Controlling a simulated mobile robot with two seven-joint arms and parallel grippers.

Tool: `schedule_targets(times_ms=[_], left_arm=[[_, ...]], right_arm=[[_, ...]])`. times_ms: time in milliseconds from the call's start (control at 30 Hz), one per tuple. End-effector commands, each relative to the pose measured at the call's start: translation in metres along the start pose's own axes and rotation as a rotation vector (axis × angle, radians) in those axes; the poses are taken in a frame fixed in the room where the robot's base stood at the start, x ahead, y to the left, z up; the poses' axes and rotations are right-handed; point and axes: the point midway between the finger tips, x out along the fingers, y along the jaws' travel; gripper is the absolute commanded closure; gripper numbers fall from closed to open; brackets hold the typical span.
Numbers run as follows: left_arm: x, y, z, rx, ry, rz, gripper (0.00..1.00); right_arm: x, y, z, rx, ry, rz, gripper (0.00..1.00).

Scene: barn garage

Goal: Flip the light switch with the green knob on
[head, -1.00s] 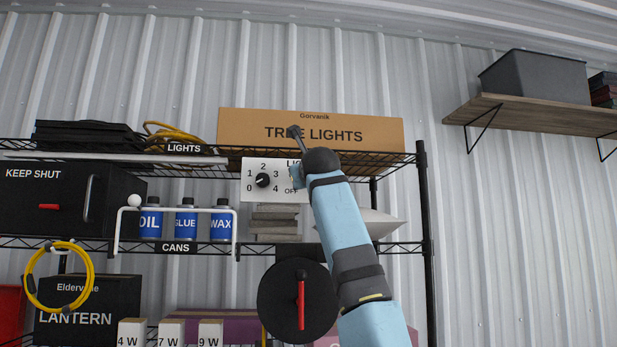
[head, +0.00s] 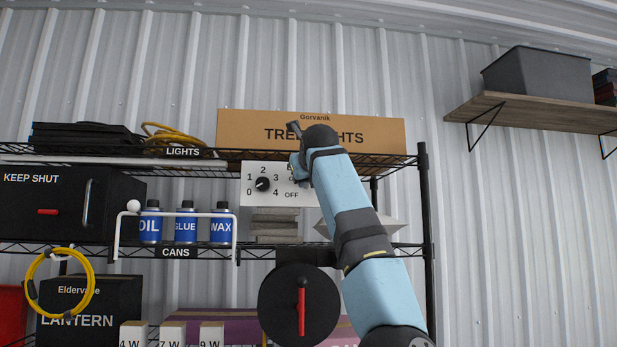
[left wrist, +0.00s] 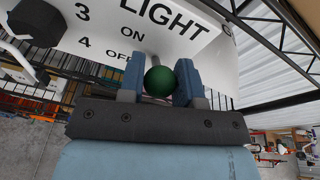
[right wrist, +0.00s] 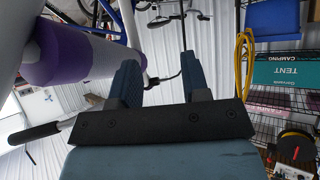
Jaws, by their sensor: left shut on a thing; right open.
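A white panel (head: 250,196) on the shelf unit carries a black dial (head: 262,184) and a LIGHT switch with ON and OFF labels. In the left wrist view the green knob (left wrist: 159,82) sits between the two blue fingers of my left gripper (left wrist: 160,80), which is shut on it. A thin stem runs from the knob to the panel. In the head view my left gripper (head: 297,166) is at the panel's right side and hides most of the switch. I cannot tell the exact lever position. My right gripper (right wrist: 160,70) is open and empty, away from the panel.
A TREE LIGHTS box (head: 370,135) stands on the shelf above the panel. Grey blocks (head: 276,225) lie below it. Blue cans (head: 186,222) behind a white rail stand to the left. A purple roll (right wrist: 85,55) is near my right gripper.

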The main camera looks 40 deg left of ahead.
Motion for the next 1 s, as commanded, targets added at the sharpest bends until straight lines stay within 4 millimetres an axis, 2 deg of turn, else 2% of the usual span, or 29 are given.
schedule_targets(times_ms=[67, 100, 200, 467, 633, 767, 1000], left_arm=[[-0.001, 0.0, 0.003, -0.001, -0.006, -0.002, 0.92], [-0.001, 0.0, 0.003, -0.001, -0.006, -0.002, 0.66], [-0.001, 0.0, 0.003, -0.001, -0.005, -0.002, 0.44], [-0.001, 0.0, 0.001, -0.001, -0.003, -0.001, 0.44], [-0.013, 0.0, -0.001, -0.001, -0.003, -0.002, 0.44], [-0.037, 0.0, -0.002, -0.002, -0.005, -0.005, 0.44], [-0.093, 0.001, -0.002, -0.002, -0.005, -0.004, 0.44]], right_arm=[[0.0, 0.0, 0.0, 0.0, 0.0, 0.0, 0.57], [0.0, 0.0, 0.0, 0.0, 0.0, 0.0, 0.57], [0.0, 0.0, 0.0, 0.0, 0.0, 0.0, 0.57], [0.0, 0.0, 0.0, 0.0, 0.0, 0.0, 0.57], [0.004, 0.0, 0.005, 0.001, 0.001, 0.0, 0.57], [0.01, -0.002, 0.013, 0.003, 0.001, -0.004, 0.57], [0.021, -0.004, 0.025, 0.003, 0.003, -0.012, 0.57]])
